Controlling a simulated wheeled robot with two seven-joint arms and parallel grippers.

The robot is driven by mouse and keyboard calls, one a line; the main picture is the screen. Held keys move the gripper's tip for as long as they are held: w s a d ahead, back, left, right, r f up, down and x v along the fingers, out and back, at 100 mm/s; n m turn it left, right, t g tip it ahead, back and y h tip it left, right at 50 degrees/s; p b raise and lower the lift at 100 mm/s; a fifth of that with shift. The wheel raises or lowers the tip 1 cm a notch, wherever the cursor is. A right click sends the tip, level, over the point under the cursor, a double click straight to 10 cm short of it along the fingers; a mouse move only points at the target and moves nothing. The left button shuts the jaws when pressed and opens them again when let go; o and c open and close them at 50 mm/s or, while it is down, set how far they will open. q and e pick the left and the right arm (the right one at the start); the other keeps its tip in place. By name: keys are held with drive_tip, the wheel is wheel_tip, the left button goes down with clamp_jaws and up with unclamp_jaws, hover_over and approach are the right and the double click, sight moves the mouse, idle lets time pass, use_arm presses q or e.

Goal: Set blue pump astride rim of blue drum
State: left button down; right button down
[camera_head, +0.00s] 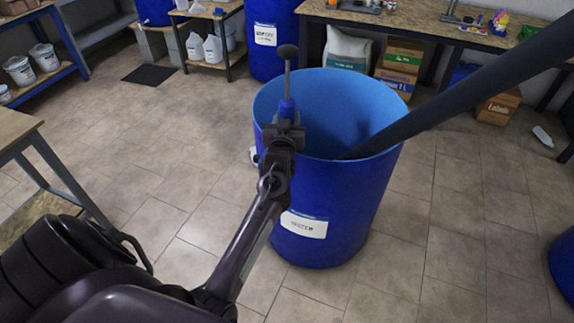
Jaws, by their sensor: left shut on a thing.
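The blue drum (330,200) stands open-topped on the floor in the middle of the view, with a white label on its front. My left gripper (286,132) is shut on the blue pump (287,107) at the drum's near left rim. The pump is upright, with a grey rod and a dark round knob on top. The gripper hides its lower part, so I cannot tell whether it touches or straddles the rim. My right gripper is not in view.
A long dark bar (460,97) slants from the upper right across the rim into the drum. A workbench (400,18) with boxes (400,58) and a white sack (346,48) beneath stands behind. Another blue drum (268,60) stands at the back. Floor around the front drum is clear.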

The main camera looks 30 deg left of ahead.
use_arm(q)
drive_tip(key=shift+r, duration=0.25)
drive_tip(key=shift+r+p, duration=1.2)
drive_tip(key=shift+r, duration=0.1)
drive_tip(key=shift+r+p, duration=0.25)
drive_tip(key=shift+p, duration=0.1)
wheel_tip(320, 180, up, 26)
drive_tip(key=p, duration=2.1)
drive_tip(key=shift+f, duration=0.15)
drive_tip(key=shift+w+r, duration=0.1)
drive_tip(key=shift+r, duration=0.25)
wheel_tip(320, 180, up, 45)
hover_over(286, 113)
drive_tip(key=x, duration=0.2)
drive_tip(key=shift+w+a+r, duration=0.1)
drive_tip(key=shift+w+a, duration=0.05)
